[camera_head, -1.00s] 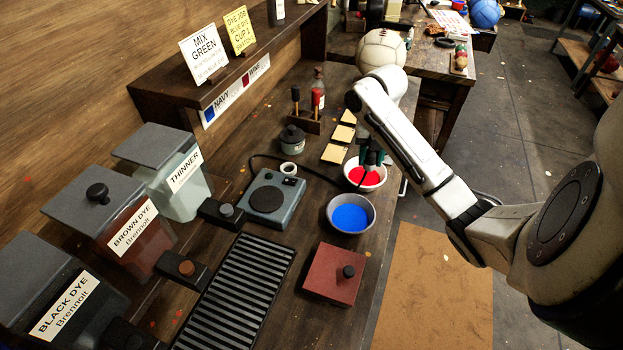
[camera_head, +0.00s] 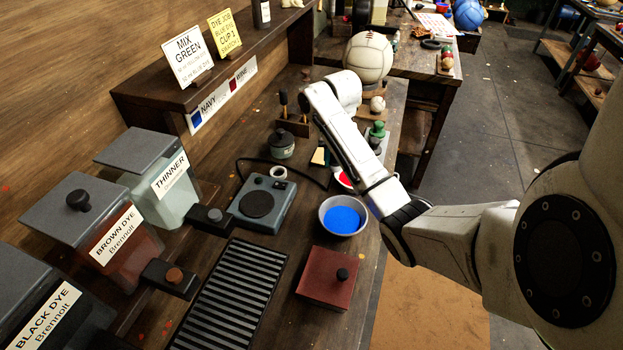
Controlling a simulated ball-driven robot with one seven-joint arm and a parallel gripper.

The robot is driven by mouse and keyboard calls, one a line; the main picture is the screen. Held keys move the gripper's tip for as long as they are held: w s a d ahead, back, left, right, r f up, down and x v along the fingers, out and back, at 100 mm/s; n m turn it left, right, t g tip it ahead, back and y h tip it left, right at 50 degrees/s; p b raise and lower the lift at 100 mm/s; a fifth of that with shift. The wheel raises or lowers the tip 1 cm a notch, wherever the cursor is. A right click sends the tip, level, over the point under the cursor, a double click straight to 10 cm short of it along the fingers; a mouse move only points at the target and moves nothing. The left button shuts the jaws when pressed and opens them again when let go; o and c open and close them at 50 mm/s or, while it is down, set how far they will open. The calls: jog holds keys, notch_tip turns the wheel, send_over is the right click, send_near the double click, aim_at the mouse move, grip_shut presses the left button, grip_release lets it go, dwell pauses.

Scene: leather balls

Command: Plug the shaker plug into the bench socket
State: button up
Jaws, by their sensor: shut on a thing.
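The shaker (camera_head: 275,190) is a blue-grey box with a round dark plate, on the bench left of centre. Its black cable (camera_head: 290,163) arcs from behind it to the right, towards my arm. My gripper (camera_head: 325,156) is mostly hidden behind my forearm; only a small dark part shows by the colour swatches, above the bench. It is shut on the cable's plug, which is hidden. I cannot make out the bench socket.
A lidded grey-green jar (camera_head: 281,145), bottle rack (camera_head: 293,122), slotted grate (camera_head: 228,298) and red box (camera_head: 326,279) stand around. The raised shelf (camera_head: 160,92) borders the left.

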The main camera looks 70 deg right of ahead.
jog(key=b, duration=0.6)
send_near(311, 185)
jog(key=shift+s+f, duration=0.7)
jog(key=shift+s, duration=0.2)
jog(key=shift+w+d+p, duration=0.1)
jog(key=shift+w+p, duration=0.15)
jog(key=shift+p, duration=0.1)
jog(key=shift+w+f, duration=0.35)
jog(key=shift+f, duration=0.15)
jog(key=shift+w+f+p, duration=0.25)
jog(key=shift+f+p, duration=0.2)
jog(key=shift+f, duration=0.75)
jog(key=shift+f+p, duration=0.15)
jog(key=shift+p, duration=0.3)
jog(key=shift+f, duration=0.4)
jog(key=shift+f, duration=0.1)
jog(key=o, duration=1)
jog(key=shift+f+b, duration=0.15)
jog(key=shift+b, duration=0.2)
